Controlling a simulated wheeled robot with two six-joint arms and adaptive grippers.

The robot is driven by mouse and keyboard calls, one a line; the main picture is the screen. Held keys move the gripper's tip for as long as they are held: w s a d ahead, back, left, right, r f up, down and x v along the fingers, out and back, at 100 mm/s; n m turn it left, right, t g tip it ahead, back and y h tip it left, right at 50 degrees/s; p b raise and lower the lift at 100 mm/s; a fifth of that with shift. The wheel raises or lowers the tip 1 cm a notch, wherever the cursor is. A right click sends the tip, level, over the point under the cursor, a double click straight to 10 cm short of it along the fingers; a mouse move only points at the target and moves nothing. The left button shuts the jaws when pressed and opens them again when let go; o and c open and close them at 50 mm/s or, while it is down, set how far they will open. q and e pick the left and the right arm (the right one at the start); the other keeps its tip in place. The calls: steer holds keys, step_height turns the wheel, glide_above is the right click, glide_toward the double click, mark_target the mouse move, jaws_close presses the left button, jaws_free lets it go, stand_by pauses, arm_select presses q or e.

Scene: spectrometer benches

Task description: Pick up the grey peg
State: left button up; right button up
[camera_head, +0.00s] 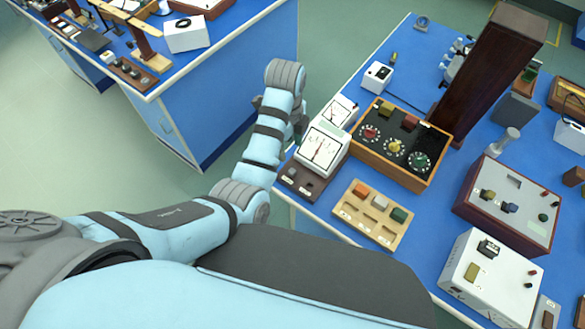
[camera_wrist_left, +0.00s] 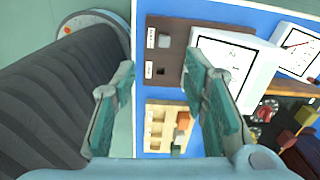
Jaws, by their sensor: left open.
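The grey peg (camera_head: 380,202) stands in a light wooden tray (camera_head: 352,224), between an orange peg (camera_head: 361,191) and a green peg (camera_head: 399,214). In the left wrist view the tray (camera_wrist_left: 152,111) shows below and between my fingers. There the orange peg (camera_wrist_left: 183,119) and the green peg (camera_wrist_left: 176,150) show, and the grey peg (camera_wrist_left: 180,137) is small between them. My left gripper (camera_wrist_left: 160,78) is open and empty, with its fingers apart. In the head view my left gripper (camera_head: 298,122) is partly hidden by its own wrist, beyond the tray near the bench edge. My right gripper is not seen.
A white meter (camera_head: 323,148) on a dark base and a wooden box with dials (camera_head: 393,147) stand close behind the tray. A tall dark column (camera_head: 490,70) rises further back. A white box (camera_head: 484,277) stands front right. Bare blue bench (camera_head: 425,225) lies right of the tray.

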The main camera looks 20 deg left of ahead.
arm_select(q)
steer(key=m, duration=0.1)
glide_toward(291, 170)
steer(key=shift+w+f, duration=0.1)
steer(key=shift+w, duration=0.2)
steer(key=f+b, duration=0.1)
steer(key=f, duration=0.4)
steer(key=f+b, duration=0.1)
steer(key=f, duration=0.2)
steer(key=shift+s+f+b, duration=0.25)
steer(key=shift+f+b, duration=0.1)
steer(key=shift+w+f, duration=0.1)
steer(key=shift+f, duration=0.05)
steer(key=shift+c, duration=0.4)
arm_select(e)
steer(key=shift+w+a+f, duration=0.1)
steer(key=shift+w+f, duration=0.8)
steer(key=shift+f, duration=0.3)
arm_select(q)
jaws_close()
